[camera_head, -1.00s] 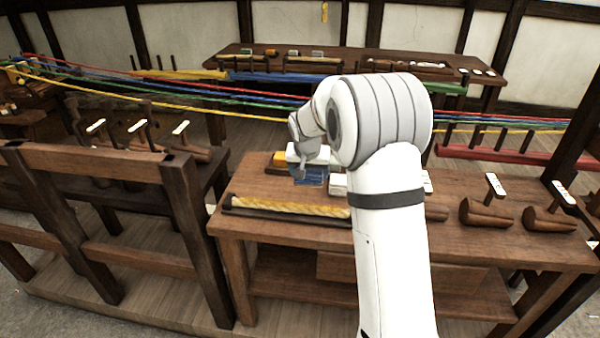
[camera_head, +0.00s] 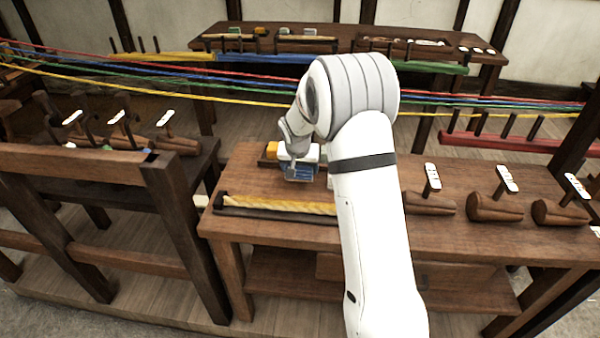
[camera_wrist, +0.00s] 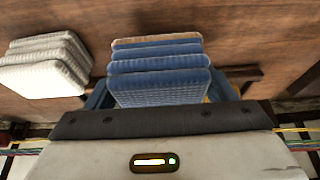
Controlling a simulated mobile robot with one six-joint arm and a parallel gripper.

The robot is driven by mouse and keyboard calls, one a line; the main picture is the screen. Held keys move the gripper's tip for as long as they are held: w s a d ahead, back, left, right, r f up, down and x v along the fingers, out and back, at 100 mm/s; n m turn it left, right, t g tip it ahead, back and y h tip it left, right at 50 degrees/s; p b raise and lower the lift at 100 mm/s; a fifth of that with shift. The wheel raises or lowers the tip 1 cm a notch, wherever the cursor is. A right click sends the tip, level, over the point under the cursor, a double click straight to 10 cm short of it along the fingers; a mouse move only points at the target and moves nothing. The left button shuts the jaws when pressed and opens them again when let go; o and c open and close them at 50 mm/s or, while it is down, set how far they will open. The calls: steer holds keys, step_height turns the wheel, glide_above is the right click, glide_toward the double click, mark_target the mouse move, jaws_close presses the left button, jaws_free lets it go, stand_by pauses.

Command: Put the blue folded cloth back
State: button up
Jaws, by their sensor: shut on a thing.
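The blue folded cloth (camera_wrist: 160,78) is a stack of blue layers with a tan edge at its far side, held between the fingers of my gripper (camera_wrist: 160,98) in the wrist view. In the head view the cloth (camera_head: 300,171) is below my gripper (camera_head: 299,162), over the left part of the near wooden bench (camera_head: 245,183). I cannot tell whether its underside touches the bench. A white folded cloth (camera_wrist: 45,65) lies on the bench beside it, apart from it; my arm mostly hides it in the head view.
A yellow thing (camera_head: 272,149) sits just behind the blue cloth. A yellow rope length (camera_head: 275,205) lies along the bench's front. Wooden tools with white tags (camera_head: 495,207) fill the right side. Coloured ropes (camera_head: 230,88) stretch across behind the bench, before a back table (camera_head: 345,42).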

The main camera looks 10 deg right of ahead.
steer(key=shift+f, duration=1.1)
steer(key=shift+f, duration=0.25)
steer(key=o, duration=0.9)
steer(key=shift+r, duration=0.1)
steer(key=shift+o, duration=0.2)
